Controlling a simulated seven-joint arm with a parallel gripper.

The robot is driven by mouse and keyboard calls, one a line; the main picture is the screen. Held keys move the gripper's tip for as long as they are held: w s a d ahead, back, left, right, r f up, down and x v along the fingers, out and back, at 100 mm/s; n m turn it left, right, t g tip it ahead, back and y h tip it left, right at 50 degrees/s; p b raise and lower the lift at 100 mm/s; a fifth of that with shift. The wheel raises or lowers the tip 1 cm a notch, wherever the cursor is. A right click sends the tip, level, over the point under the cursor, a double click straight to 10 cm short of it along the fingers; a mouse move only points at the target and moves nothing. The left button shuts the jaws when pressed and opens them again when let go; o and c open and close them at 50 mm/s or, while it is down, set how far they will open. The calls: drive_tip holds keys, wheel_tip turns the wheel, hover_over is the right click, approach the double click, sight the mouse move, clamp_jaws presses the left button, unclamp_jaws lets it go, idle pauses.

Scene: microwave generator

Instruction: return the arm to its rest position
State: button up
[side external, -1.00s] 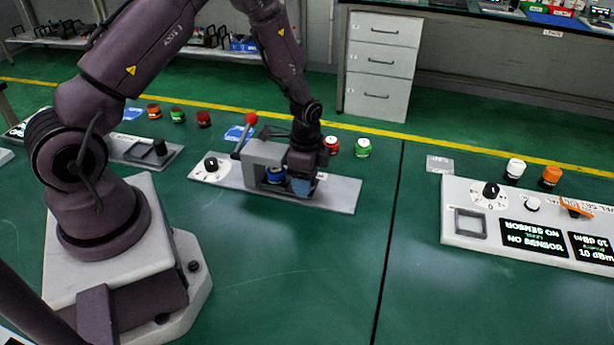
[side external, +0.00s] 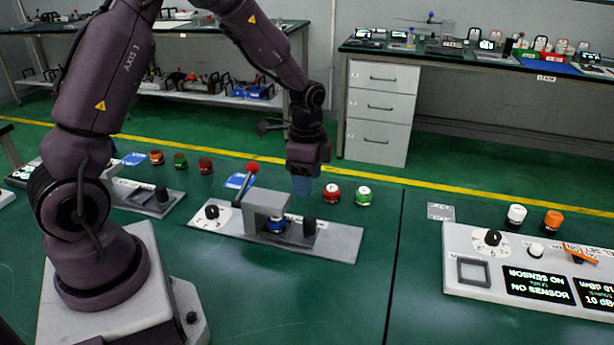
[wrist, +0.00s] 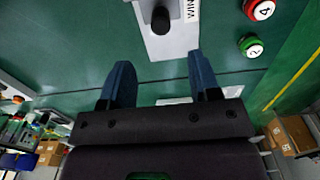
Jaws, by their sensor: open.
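My gripper (side external: 302,186) hangs in the air above the back right part of the grey lever station (side external: 340,243), clear of it. In the wrist view my gripper (wrist: 158,80) has its two blue fingers spread apart with nothing between them. The station carries a grey bridge-shaped block, a red-tipped lever (side external: 249,174), a black dial (side external: 212,212), a blue item (side external: 276,224) under the block and a black knob (side external: 309,226). The black knob also shows in the wrist view (wrist: 161,20), ahead of the fingers.
A red pot (side external: 332,194) and a green pot (side external: 363,197) stand behind the station. A white panel (side external: 455,245) with displays is at the right. Another grey station (side external: 140,203) lies left. Bare green table lies in front.

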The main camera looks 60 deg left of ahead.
idle(0.3)
drive_tip(key=s+d+r+n+t, duration=0.2)
drive_tip(key=s+d+r+n, duration=0.2)
drive_tip(key=s+r, duration=0.5)
drive_tip(key=s+d+r+n+t, duration=0.3)
drive_tip(key=s+d+r+n, duration=0.2)
drive_tip(key=s+r, duration=0.4)
wheel_tip(320, 180, up, 2)
drive_tip(key=shift+r+t, duration=0.15)
drive_tip(key=shift+t, duration=0.15)
